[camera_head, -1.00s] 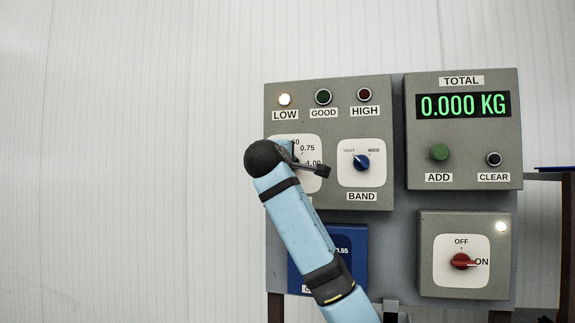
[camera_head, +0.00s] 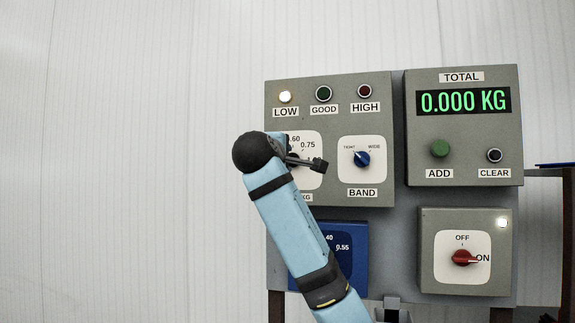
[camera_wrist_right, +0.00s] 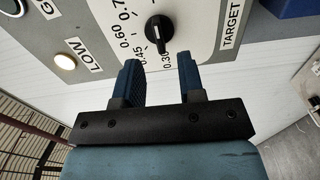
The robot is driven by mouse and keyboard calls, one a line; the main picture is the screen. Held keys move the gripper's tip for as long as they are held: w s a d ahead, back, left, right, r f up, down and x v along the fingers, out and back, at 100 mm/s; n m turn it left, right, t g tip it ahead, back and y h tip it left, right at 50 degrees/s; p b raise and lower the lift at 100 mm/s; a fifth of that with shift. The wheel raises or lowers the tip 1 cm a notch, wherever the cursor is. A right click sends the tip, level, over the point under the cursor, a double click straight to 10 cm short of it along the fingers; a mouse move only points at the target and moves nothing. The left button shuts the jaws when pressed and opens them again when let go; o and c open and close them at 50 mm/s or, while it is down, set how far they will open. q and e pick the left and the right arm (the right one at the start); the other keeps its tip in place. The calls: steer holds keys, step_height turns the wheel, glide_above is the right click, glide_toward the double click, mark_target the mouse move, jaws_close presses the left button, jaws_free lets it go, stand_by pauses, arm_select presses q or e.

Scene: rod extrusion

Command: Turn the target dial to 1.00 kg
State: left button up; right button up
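The target dial is a black knob (camera_wrist_right: 159,29) on a white scale plate in the right wrist view, beside the label TARGET. Its white pointer mark faces the 0.30 end of the scale. My right gripper (camera_wrist_right: 158,64) is open, with its two blue fingers apart. The knob shows beyond the fingertips, roughly in line with the gap, and nothing is between the fingers. In the head view my blue right arm covers the knob and much of the white target plate (camera_head: 313,178); the 0.60 and 0.75 marks show. My left gripper is not in view.
The grey panel holds a lit LOW lamp (camera_head: 285,97), a blue BAND knob (camera_head: 362,158) close right of my wrist, and a red switch (camera_head: 463,258) at ON. The total display (camera_head: 464,101) reads 0.000 KG. A blue box (camera_head: 350,270) sits below.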

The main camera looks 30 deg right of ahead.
steer(key=b+v, duration=0.1)
steer(key=v, duration=0.8)
steer(key=shift+w+d+f, duration=0.1)
